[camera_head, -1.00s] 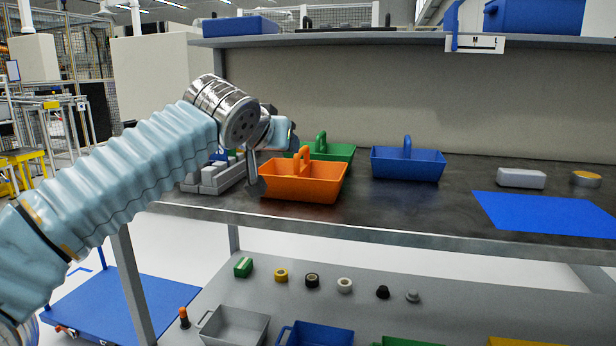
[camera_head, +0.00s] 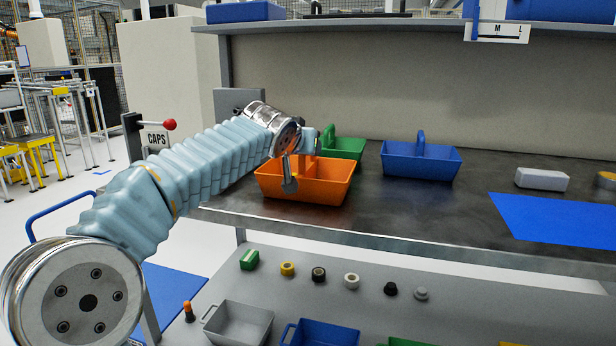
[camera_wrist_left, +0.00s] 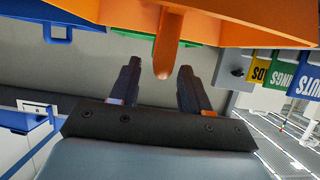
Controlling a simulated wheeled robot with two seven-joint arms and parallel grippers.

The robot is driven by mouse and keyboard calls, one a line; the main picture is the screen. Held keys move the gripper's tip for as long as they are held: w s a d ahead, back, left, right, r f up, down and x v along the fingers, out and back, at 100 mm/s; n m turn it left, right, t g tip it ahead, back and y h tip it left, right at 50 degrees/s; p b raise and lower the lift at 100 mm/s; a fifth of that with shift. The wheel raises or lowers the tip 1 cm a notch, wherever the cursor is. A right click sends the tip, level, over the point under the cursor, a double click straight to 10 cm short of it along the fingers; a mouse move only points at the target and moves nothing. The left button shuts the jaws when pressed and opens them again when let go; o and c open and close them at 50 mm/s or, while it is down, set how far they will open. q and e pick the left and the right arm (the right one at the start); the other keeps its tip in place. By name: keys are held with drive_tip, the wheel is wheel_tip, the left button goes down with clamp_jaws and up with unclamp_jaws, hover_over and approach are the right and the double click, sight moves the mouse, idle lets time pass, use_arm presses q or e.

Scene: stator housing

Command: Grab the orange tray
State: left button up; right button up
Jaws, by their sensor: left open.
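The orange tray (camera_head: 325,190) stands on the dark worktop near its front edge. My left gripper (camera_head: 289,178) is at the tray's left part, over and partly in front of it, and hides much of its handle. In the left wrist view, the orange tray (camera_wrist_left: 245,25) fills the top. Its handle (camera_wrist_left: 166,45) reaches into the gap between the two open fingers of my left gripper (camera_wrist_left: 159,70). Whether either finger touches the handle I cannot tell. My right gripper is not in view.
A green tray (camera_head: 347,147) stands close behind the orange one, and a blue tray (camera_head: 420,162) to its right. A blue mat (camera_head: 560,217) and a grey block (camera_head: 541,180) lie farther right. The worktop between the orange tray and the mat is clear.

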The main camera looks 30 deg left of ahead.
use_arm(q)
drive_tip(key=shift+p+x, duration=0.45)
drive_tip(key=shift+x, duration=1.1)
clamp_jaws()
